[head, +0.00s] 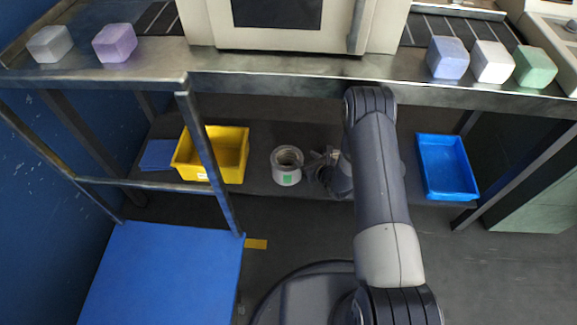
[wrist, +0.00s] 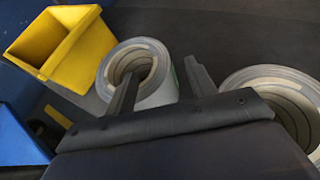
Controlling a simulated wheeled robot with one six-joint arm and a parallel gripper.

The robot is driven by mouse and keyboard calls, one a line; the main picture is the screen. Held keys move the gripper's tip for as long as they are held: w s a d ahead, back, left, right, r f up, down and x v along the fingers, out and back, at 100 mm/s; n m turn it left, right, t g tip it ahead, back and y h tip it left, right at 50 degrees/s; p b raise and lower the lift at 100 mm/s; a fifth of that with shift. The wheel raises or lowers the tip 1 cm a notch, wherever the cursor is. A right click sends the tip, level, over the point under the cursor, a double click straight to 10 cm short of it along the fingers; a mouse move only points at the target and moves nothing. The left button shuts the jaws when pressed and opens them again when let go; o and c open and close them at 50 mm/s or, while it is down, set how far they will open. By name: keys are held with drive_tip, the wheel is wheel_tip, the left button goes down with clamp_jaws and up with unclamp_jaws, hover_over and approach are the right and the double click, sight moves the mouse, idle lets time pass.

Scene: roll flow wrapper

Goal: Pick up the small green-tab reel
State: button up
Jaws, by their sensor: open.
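The small green-tab reel (head: 287,176) stands upright on the lower shelf, a pale ring with a green label on its front. In the wrist view, the reel (wrist: 152,92) nearest the yellow bin appears to be the same one; its label is mostly hidden there. My gripper (head: 325,168) is just right of the reel in the head view. In the wrist view my gripper (wrist: 160,66) is open and empty, its left finger overlapping the reel's hole and its right finger beside the outer wall. I cannot tell whether either finger touches.
A larger-looking reel (wrist: 244,78) is at the right of the wrist view, hidden by my arm in the head view. A yellow bin (head: 210,179) is left of the small reel, a blue tray (head: 452,195) right. The metal bench edge (head: 270,86) runs above the shelf.

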sight(300, 156)
drive_tip(key=x, duration=0.2)
drive_tip(key=b+x, duration=0.1)
drive_tip(key=x, duration=0.1)
drive_tip(key=shift+a+f, duration=0.1)
drive_tip(key=shift+f, duration=0.25)
drive_tip(key=shift+w+a+f+b, duration=0.15)
drive_tip(key=shift+w+a+b, duration=0.15)
drive_tip(key=shift+w, duration=0.1)
drive_tip(key=shift+c, duration=0.4)
drive_tip(key=shift+s+d, duration=0.1)
drive_tip(key=c, duration=1.1)
drive_tip(key=shift+f, duration=0.1)
clamp_jaws()
